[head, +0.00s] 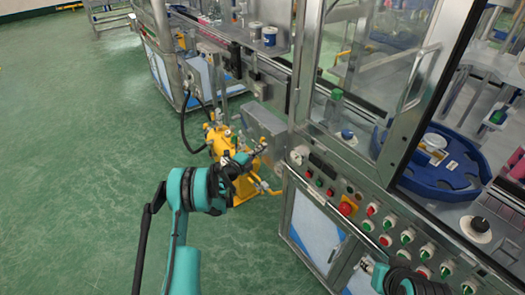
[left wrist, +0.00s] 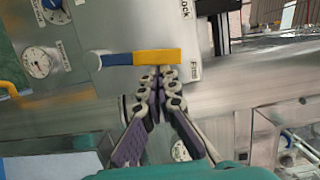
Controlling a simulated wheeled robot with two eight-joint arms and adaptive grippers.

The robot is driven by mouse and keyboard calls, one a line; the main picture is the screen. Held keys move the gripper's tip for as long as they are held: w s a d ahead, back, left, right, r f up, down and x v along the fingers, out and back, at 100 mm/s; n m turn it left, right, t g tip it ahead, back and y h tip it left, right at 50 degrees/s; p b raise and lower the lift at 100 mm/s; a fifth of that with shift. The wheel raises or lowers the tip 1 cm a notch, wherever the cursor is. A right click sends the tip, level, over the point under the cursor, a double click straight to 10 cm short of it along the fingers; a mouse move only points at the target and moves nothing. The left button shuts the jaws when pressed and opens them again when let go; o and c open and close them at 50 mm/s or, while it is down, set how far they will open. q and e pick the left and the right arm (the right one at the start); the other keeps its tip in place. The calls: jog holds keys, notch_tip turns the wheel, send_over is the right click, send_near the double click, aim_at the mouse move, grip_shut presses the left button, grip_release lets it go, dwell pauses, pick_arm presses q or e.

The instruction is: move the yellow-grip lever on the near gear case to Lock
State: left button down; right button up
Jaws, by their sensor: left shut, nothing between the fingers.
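In the left wrist view the lever has a yellow grip (left wrist: 157,57) and a blue shank, and lies about level in the picture across a grey metal face (left wrist: 105,25). A Free label (left wrist: 194,72) is just beyond the grip's end and slightly below it. A partly cut-off label ending in "ock" (left wrist: 186,9) is higher up. My left gripper (left wrist: 160,74) is shut and empty, its fingertips at the grip's lower edge; contact is unclear. In the head view my left gripper (head: 246,159) is in front of yellow machinery (head: 222,142). Only part of my right arm shows at lower right.
A steel cabinet with a button panel (head: 345,203) stands right of my left gripper in the head view. A black hose (head: 184,125) hangs left of the yellow machinery. The green floor (head: 80,150) at left is clear.

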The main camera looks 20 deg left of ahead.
pick_arm(q)
jog(key=n, duration=0.1)
jog(key=w+a+n, duration=0.1)
jog(key=shift+w+a+r+n+g, duration=0.15)
jog(key=shift+a+r+n+g, duration=0.15)
jog(key=shift+r, duration=0.1)
jog(key=n, duration=0.1)
jog(key=w+a+n, duration=0.1)
jog(key=shift+w+a+n+g, duration=0.15)
jog(key=shift+a+n+g, duration=0.15)
jog(key=shift+g, duration=0.1)
jog(key=shift+w+a, duration=0.4)
jog(key=shift+a, duration=0.15)
